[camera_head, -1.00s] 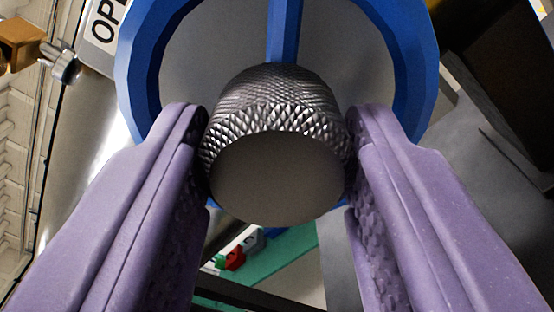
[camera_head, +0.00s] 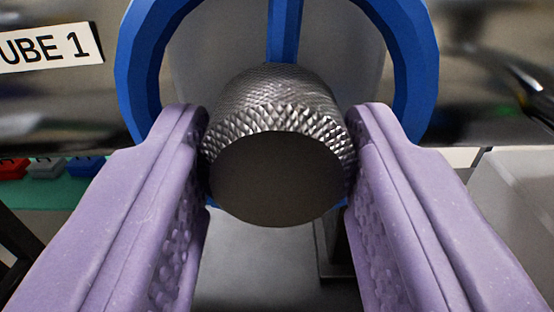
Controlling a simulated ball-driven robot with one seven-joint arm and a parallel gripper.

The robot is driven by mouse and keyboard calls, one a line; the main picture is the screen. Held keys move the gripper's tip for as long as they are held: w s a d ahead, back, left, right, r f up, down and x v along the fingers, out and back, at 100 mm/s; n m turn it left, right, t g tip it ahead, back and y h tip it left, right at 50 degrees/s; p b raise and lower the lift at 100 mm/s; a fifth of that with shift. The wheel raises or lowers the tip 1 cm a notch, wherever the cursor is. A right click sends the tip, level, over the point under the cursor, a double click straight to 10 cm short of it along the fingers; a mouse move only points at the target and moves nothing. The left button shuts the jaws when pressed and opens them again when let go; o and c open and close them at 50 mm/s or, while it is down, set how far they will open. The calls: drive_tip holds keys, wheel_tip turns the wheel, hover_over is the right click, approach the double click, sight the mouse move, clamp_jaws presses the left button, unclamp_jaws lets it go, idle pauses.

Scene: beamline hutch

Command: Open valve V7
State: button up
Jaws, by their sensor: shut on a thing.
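The blue handwheel (camera_head: 412,75) fills the top middle, with one spoke (camera_head: 284,32) running upward from behind a grey metal knob. The knob (camera_head: 272,178) has a diamond-knurled side and a flat dark end facing me. My gripper (camera_head: 279,128) has two lilac fingers, one on each side of the knob, shut on it. The lower part of the wheel's rim is mostly hidden behind the knob and the fingers. No V7 label is in view.
A white sign (camera_head: 48,48) ending in "UBE 1" is at the upper left, on a shiny metal surface behind the wheel. Red, grey and blue small parts (camera_head: 47,168) sit by a teal strip (camera_head: 45,195) at left. A pale box-like shape (camera_head: 515,215) is at right.

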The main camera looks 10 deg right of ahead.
drive_tip(key=n+p, duration=0.1)
drive_tip(key=n, duration=0.5)
drive_tip(key=shift+n, duration=0.3)
drive_tip(key=n+p, duration=0.1)
drive_tip(key=n, duration=0.5)
drive_tip(key=shift+f, duration=0.1)
drive_tip(key=n, duration=0.6)
drive_tip(key=shift+f+n, duration=0.1)
drive_tip(key=shift+n, duration=0.2)
drive_tip(key=n+b, duration=0.2)
drive_tip(key=n, duration=0.3)
drive_tip(key=shift+n+b, duration=0.3)
drive_tip(key=shift+n, duration=0.1)
drive_tip(key=o, duration=1)
drive_tip(key=shift+r, duration=0.2)
drive_tip(key=shift+o, duration=0.2)
